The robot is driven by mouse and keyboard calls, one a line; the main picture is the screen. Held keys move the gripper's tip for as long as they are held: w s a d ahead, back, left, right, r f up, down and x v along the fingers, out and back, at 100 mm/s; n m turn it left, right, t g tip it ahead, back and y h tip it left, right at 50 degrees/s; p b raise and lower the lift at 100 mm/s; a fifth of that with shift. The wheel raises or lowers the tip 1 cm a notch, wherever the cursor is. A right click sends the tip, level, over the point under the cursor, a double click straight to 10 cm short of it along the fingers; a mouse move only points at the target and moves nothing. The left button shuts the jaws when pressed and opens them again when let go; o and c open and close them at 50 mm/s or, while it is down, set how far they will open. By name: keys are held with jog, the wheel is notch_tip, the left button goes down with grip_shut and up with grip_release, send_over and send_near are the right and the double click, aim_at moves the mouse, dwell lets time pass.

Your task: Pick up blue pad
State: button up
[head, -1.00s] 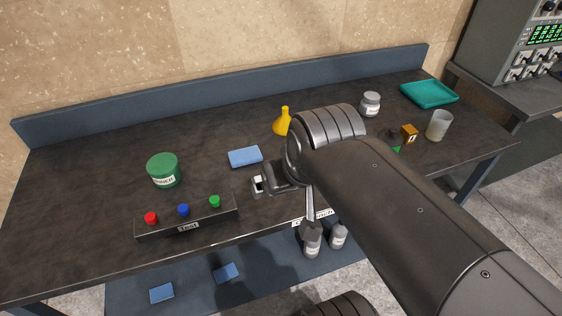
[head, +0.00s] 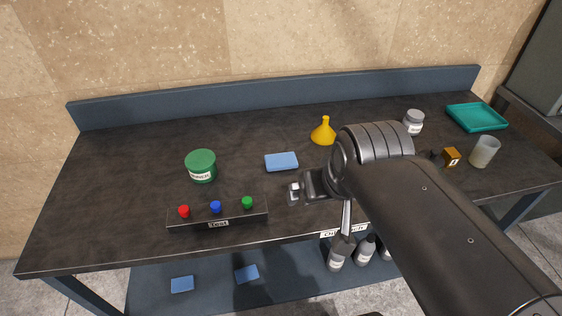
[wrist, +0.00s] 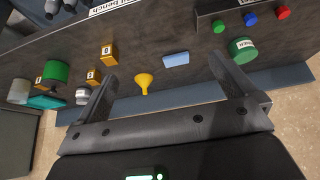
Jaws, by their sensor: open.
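A blue pad (head: 281,162) lies flat on the dark bench top (head: 120,170), between the green tub and the yellow funnel. My gripper (head: 296,192) is in front of the pad and slightly to its right in the head view, apart from it. In the wrist view the same pad (wrist: 176,59) shows beyond and between the two spread fingers (wrist: 168,92), with nothing held. Two more blue pads, one on the left (head: 182,284) and one on the right (head: 247,274), lie on the lower shelf.
A button box (head: 218,217) stands near the front edge, with a green tub (head: 201,166) behind it. A yellow funnel (head: 323,132) stands right of the pad. A grey jar (head: 413,122), teal tray (head: 477,118) and cup (head: 484,152) are at right. A low back rail (head: 270,101) borders the bench.

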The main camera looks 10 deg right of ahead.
jog(key=shift+w, duration=0.1)
dwell(0.3)
jog(key=g, duration=0.6)
send_over(281, 159)
notch_tip(281, 159, down, 10)
jog(key=f, duration=0.1)
notch_tip(281, 159, down, 10)
jog(key=shift+r, duration=0.1)
jog(key=c, duration=0.7)
